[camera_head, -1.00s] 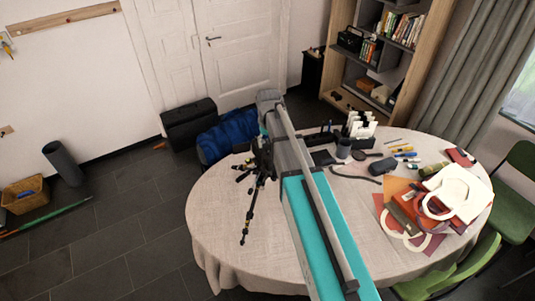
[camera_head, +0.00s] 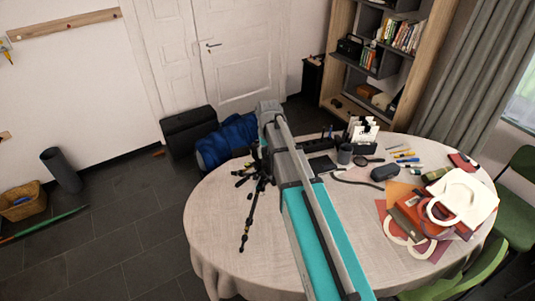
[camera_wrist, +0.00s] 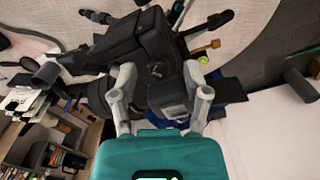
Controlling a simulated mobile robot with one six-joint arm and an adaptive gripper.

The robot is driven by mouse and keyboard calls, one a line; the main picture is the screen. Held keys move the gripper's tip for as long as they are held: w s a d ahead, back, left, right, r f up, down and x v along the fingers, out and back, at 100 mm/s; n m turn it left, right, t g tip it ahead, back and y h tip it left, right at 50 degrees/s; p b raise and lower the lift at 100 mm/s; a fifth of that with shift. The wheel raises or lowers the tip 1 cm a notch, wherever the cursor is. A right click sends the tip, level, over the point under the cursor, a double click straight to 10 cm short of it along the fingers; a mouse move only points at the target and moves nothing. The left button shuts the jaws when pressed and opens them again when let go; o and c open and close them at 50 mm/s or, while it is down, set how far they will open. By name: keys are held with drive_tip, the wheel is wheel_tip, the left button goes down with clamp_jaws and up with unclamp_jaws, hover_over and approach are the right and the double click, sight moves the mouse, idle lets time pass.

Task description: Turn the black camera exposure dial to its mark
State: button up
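The black tripod (camera_head: 247,215) stands on the round table (camera_head: 225,260), left of my arm. Its top and the camera are mostly hidden behind my arm in the head view. In the wrist view the black camera (camera_wrist: 140,40) fills the upper middle, close in front of my gripper (camera_wrist: 160,75). The grey finger links stand apart on either side, with dark parts between and beyond them. My fingertips blend into this black mass, so contact is unclear. I cannot make out the exposure dial or its mark.
A mug (camera_head: 345,153), a black case (camera_head: 384,170) and a white letter holder (camera_head: 364,135) stand right of my arm. Bags (camera_head: 462,197) lie at the right edge. A blue bag (camera_head: 228,140) is behind the table. The table's front left is clear.

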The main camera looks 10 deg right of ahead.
clamp_jaws()
drive_tip(key=shift+n, duration=0.5)
drive_tip(key=n, duration=0.3)
drive_tip(key=shift+n, duration=0.3)
drive_tip(key=n, duration=0.4)
drive_tip(key=shift+n, duration=0.3)
drive_tip(key=n, duration=0.6)
drive_tip(key=shift+n, duration=0.4)
